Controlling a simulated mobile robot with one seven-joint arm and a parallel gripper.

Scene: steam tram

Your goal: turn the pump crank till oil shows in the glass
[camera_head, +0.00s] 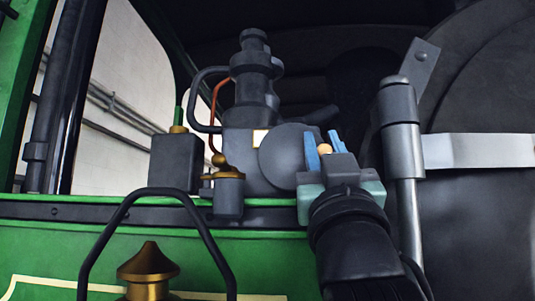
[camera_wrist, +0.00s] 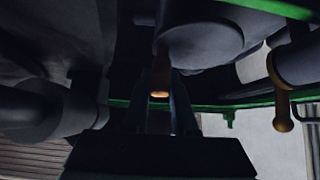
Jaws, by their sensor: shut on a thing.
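The pump is a dark grey block with a round disc (camera_head: 288,160) on its near face, on the green ledge; the disc also shows in the wrist view (camera_wrist: 203,42). The crank's tan handle (camera_wrist: 160,78) ends between the blue fingers of my gripper (camera_head: 324,143). In the head view only the handle's rounded end (camera_head: 324,149) shows. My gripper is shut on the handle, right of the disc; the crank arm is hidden. A thin green upright piece (camera_head: 178,116) stands in a brass collar on a dark box (camera_head: 175,164). I cannot tell whether it is the glass or whether oil shows.
A brass-topped grey cup (camera_head: 229,195) hangs left of the pump. A grey upright post (camera_head: 402,140) stands close to the right of my gripper. A black bent rail (camera_head: 150,192) and a brass finial (camera_head: 147,263) are at the front left. A large dark drum fills the right.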

